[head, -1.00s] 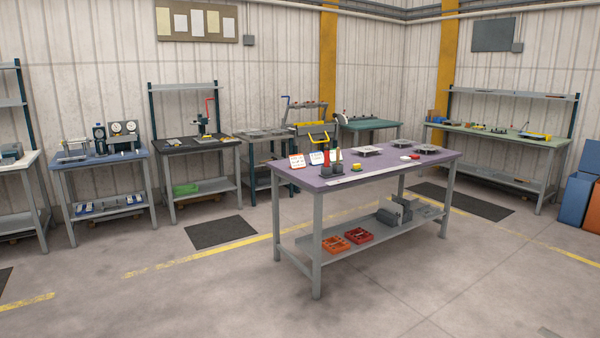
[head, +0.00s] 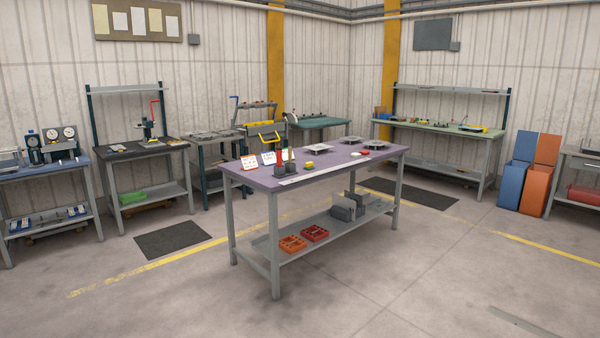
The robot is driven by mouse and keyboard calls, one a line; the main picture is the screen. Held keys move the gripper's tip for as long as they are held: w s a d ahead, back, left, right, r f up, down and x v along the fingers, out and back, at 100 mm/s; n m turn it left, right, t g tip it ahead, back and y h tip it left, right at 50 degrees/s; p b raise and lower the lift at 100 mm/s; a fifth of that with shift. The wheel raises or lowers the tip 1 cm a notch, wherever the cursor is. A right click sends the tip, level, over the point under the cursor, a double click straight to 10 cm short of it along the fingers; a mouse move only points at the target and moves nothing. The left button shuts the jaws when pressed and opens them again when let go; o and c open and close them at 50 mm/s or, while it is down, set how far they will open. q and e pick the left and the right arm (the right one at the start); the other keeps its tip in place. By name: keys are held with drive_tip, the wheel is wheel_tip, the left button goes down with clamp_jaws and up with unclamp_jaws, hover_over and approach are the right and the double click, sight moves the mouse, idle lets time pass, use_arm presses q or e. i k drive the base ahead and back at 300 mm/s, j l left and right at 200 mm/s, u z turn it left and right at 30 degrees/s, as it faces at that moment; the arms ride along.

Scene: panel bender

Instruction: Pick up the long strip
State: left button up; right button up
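A long, thin, pale strip (head: 322,171) lies flat along the front edge of the purple-topped table (head: 352,170) in the middle of the head view. Its left end is near the dark holders (head: 283,168) at the table's left part. Neither of my grippers shows in the head view.
Cards, a yellow item (head: 309,165) and flat grey plates also stand on the table. Its lower shelf holds orange and red trays and grey blocks. Other workbenches line the walls. Blue and orange bins (head: 541,175) stand at the right. The floor in front is open.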

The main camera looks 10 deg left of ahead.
sight(309, 175)
drive_tip(key=i+j+z, duration=0.1)
drive_tip(key=z, duration=0.25)
drive_tip(key=j+z, duration=0.3)
drive_tip(key=i+j+z, duration=0.1)
drive_tip(key=z, duration=0.25)
drive_tip(key=j+z, duration=0.3)
drive_tip(key=j, duration=0.3)
drive_tip(key=j+z, duration=0.25)
drive_tip(key=j, duration=0.35)
drive_tip(key=j+z, duration=0.3)
drive_tip(key=j, duration=0.3)
drive_tip(key=k+j+z, duration=0.25)
drive_tip(key=j, duration=0.3)
drive_tip(key=i+j+z, duration=0.1)
drive_tip(key=j+z, duration=0.25)
drive_tip(key=j, duration=0.25)
drive_tip(key=i+j+z, duration=0.1)
drive_tip(key=j+z, duration=0.3)
drive_tip(key=j, duration=0.15)
drive_tip(key=j+z, duration=0.35)
drive_tip(key=j, duration=0.25)
drive_tip(key=j+z, duration=0.3)
drive_tip(key=j, duration=1.4)
drive_tip(key=j+u, duration=0.15)
drive_tip(key=j, duration=0.25)
drive_tip(key=i+j+u, duration=0.15)
drive_tip(key=j, duration=0.25)
drive_tip(key=k+j, duration=0.05)
